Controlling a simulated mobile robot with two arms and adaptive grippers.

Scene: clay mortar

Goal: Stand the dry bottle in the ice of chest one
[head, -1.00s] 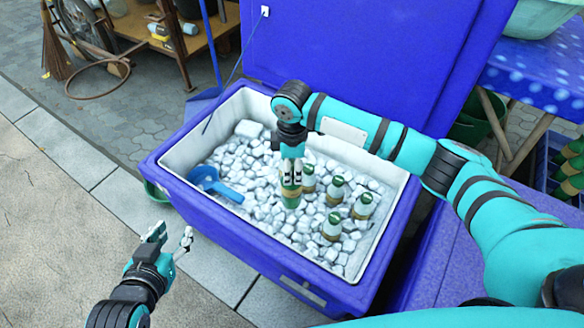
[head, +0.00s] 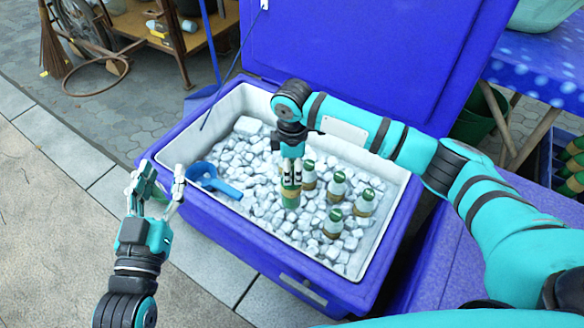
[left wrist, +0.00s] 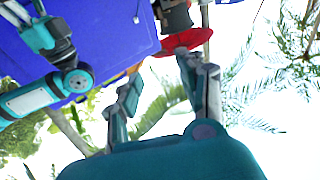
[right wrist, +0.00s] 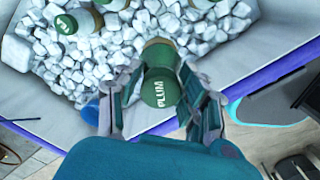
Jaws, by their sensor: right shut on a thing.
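The open blue chest (head: 240,232) holds white ice (head: 262,185) inside its pale liner. My right gripper (head: 291,178) is shut on a green bottle (head: 290,197), held upright at the ice near the middle of the chest. Its green cap, marked PLUM (right wrist: 160,92), shows between the fingers in the right wrist view. I cannot tell how deep its lower end sits. Several green-capped bottles (head: 335,188) stand in the ice just right of it. My left gripper (head: 163,172) is open and empty, near the chest's left side in the head view.
A blue scoop (head: 222,187) lies on the ice at the left. The chest's raised lid (head: 365,70) stands behind. A second blue lid or chest top (head: 445,260) is at the right, below my right arm. A spotted blue table (head: 540,70) stands at the back right.

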